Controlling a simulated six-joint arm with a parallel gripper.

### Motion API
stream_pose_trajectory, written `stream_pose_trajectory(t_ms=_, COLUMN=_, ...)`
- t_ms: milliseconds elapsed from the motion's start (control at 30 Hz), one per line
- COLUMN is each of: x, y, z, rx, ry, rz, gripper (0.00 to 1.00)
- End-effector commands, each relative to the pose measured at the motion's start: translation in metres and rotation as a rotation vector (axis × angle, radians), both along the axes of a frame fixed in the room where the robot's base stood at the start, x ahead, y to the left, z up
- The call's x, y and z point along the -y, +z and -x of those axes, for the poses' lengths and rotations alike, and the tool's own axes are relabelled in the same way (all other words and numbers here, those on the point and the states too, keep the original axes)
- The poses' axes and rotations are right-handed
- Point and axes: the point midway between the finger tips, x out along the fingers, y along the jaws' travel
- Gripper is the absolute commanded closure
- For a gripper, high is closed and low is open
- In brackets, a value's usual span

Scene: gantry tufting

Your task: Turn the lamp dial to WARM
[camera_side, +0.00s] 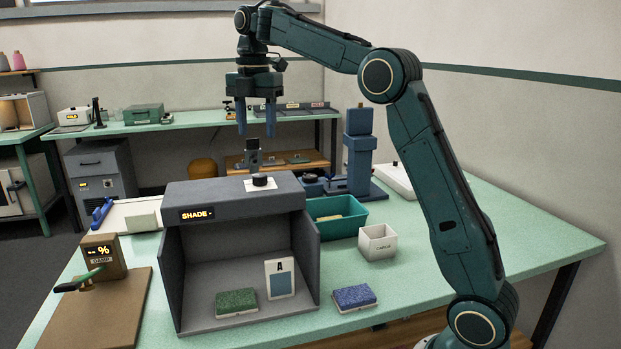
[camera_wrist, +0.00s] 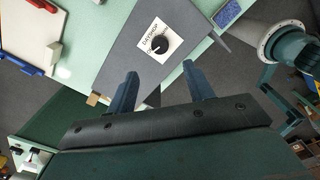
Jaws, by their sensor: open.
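The lamp dial (camera_side: 260,181) is a small black knob on a white plate on top of a grey light booth (camera_side: 240,203). The booth's lit display (camera_side: 197,214) reads SHADE. In the wrist view the dial (camera_wrist: 158,45) shows a pale pointer mark and part of a label, but the WARM marking is not readable. My gripper (camera_side: 256,131) is open and empty, fingers pointing down, well above the dial. In the wrist view the open fingers (camera_wrist: 160,72) lie just below the dial plate, with the dial roughly centred between them in the picture.
Inside the booth are a green tuft block (camera_side: 236,302) and a card marked A (camera_side: 280,279). A blue block (camera_side: 354,297), a white box (camera_side: 377,242) and a teal tray (camera_side: 337,218) stand to its right. A DAMP meter (camera_side: 103,257) is at left. Space above the booth looks clear.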

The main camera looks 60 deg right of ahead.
Motion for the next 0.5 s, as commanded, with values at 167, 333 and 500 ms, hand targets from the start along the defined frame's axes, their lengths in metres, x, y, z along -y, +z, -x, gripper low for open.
stream_pose_trajectory(t_ms=167, x=0.0, y=-0.016, z=0.0, rx=-0.002, ry=0.0, rz=-0.001, gripper=0.48)
stream_pose_trajectory(t_ms=333, x=0.0, y=-0.032, z=0.0, rx=-0.002, ry=0.0, rz=-0.001, gripper=0.48)
stream_pose_trajectory(t_ms=500, x=0.0, y=-0.05, z=0.001, rx=-0.002, ry=0.0, rz=0.0, gripper=0.48)
